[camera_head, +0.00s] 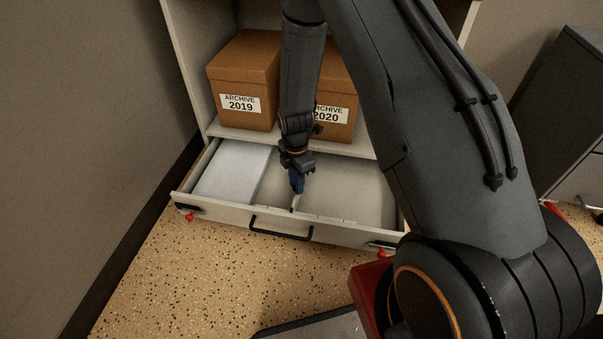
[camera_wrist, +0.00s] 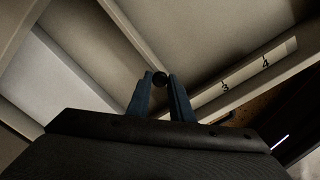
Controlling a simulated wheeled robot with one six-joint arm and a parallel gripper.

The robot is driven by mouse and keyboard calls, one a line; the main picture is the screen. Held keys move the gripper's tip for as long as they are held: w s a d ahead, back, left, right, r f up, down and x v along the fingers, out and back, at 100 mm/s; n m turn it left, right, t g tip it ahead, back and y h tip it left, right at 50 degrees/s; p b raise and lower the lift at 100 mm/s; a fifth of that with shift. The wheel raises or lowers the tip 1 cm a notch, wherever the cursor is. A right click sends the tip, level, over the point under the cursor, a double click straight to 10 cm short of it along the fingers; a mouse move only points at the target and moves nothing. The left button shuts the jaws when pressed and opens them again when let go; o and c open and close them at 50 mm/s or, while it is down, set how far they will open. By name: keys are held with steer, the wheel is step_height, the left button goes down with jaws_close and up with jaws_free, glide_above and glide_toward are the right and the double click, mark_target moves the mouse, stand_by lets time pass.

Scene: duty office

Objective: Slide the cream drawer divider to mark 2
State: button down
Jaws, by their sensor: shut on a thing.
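The cream drawer divider (camera_wrist: 128,28) runs across the open drawer (camera_head: 345,225) from front to back; in the head view only a pale sliver of it (camera_head: 295,201) shows under my gripper. My gripper (camera_head: 297,186) reaches down into the drawer near its front wall, right of the white paper stack. In the wrist view my blue fingers (camera_wrist: 160,88) are closed around a small dark round knob (camera_wrist: 160,78) at the divider's end. Marks 3 (camera_wrist: 225,86) and 4 (camera_wrist: 265,62) show on the drawer's strip, to the right of the fingers. Mark 2 cannot be made out.
A white paper stack (camera_head: 232,170) fills the drawer's left part; the right part looks empty. Two archive boxes, 2019 (camera_head: 243,75) and 2020 (camera_head: 340,95), stand on the shelf above. The drawer front has a black handle (camera_head: 281,231) and red tabs at both ends.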

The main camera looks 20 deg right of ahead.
steer(key=shift+s+d, duration=0.1)
steer(key=shift+s, duration=0.05)
steer(key=c, duration=1.6)
jaws_free()
step_height(320, 180, up, 8)
steer(key=p, duration=0.3)
steer(key=shift+f, duration=0.1)
